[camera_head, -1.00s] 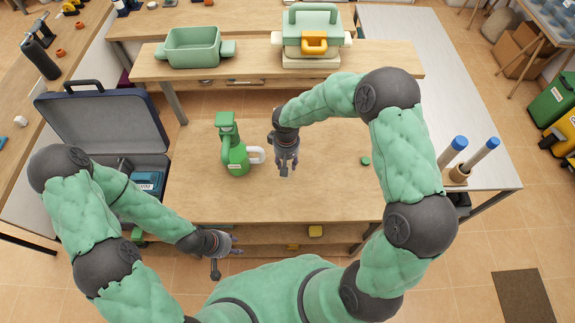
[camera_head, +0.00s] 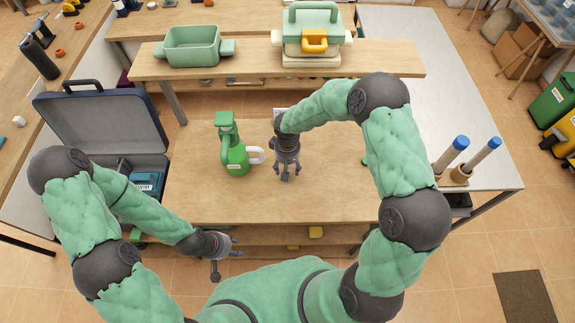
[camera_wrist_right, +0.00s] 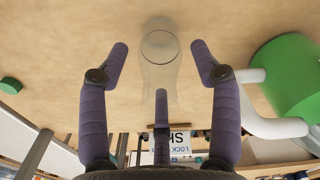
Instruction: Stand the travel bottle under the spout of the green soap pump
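The green soap pump (camera_head: 235,155) stands on the wooden table with a white tubular part (camera_head: 255,156) on its right side; both show at the right of the right wrist view. A clear, see-through bottle (camera_wrist_right: 160,72) is between the spread fingers of my right gripper (camera_wrist_right: 159,52), with gaps on both sides. I cannot make the bottle out in the head view. My right gripper (camera_head: 286,174) is just right of the pump there, pointing down. My left gripper (camera_head: 232,244) is low at the table's front edge, apart from these things; its fingers are too small to read.
A small green disc (camera_wrist_right: 10,86) lies on the table, mostly behind my right arm in the head view. An open grey case (camera_head: 105,125) is at the left. A raised shelf (camera_head: 385,62) with a green bin (camera_head: 192,47) runs along the back. The table's front middle is clear.

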